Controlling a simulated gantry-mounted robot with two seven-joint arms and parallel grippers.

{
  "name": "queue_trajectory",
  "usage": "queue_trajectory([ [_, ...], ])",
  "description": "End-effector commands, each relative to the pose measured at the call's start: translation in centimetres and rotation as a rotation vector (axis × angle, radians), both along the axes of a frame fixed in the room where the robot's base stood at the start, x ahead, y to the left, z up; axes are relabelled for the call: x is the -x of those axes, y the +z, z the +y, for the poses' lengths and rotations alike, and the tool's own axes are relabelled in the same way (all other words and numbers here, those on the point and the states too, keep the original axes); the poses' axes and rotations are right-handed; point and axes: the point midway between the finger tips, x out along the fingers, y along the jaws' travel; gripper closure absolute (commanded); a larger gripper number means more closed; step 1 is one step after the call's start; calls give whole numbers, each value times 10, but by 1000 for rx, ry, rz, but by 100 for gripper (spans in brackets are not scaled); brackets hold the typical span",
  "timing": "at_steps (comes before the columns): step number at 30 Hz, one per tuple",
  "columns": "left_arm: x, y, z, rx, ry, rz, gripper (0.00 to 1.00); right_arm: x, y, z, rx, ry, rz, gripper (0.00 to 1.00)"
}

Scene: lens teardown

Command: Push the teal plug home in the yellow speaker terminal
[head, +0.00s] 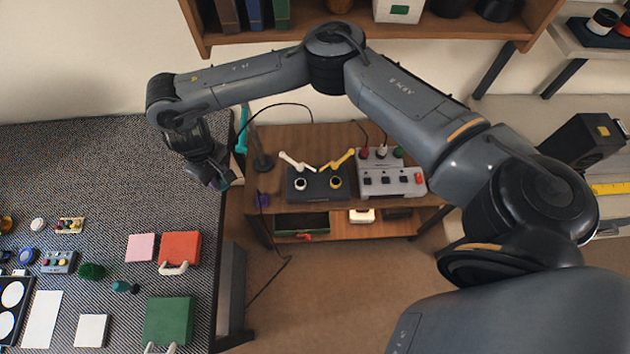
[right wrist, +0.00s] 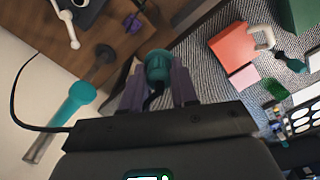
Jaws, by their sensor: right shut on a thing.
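My right gripper (head: 215,181) hangs above the right edge of the dark textured table. In the right wrist view its purple fingers (right wrist: 158,92) are shut on a teal plug (right wrist: 157,66), held clear of any terminal. In the head view the plug is mostly hidden by the gripper. A black terminal block (head: 318,190) stands on the wooden bench to the right of the gripper. It has a white ring with a white lever, and the yellow terminal (head: 336,183) with a raised yellow lever (head: 342,160). My left gripper is not in view.
A grey box with knobs (head: 391,180) stands right of the block. A teal cylinder (head: 242,125) and a dark stand (head: 262,162) are left of it. Red (head: 180,247) and green (head: 167,320) boxes lie on the table (head: 110,190). A shelf (head: 450,28) hangs above.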

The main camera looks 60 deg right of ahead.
Motion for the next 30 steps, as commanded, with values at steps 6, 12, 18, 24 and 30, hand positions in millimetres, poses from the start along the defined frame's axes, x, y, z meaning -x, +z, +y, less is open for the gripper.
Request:
queue_trajectory([
  [6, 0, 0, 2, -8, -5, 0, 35, -5, 8, 0, 0, -1, 0, 100],
  [12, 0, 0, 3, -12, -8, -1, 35, -5, 8, 0, 0, -1, 0, 100],
  [18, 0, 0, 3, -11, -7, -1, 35, -5, 7, 0, 0, 3, -1, 100],
  [24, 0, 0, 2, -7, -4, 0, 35, -6, 7, -1, 0, 97, -1, 100],
  [30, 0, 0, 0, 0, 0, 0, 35, -13, 8, 2, 0, 362, -1, 100],
])
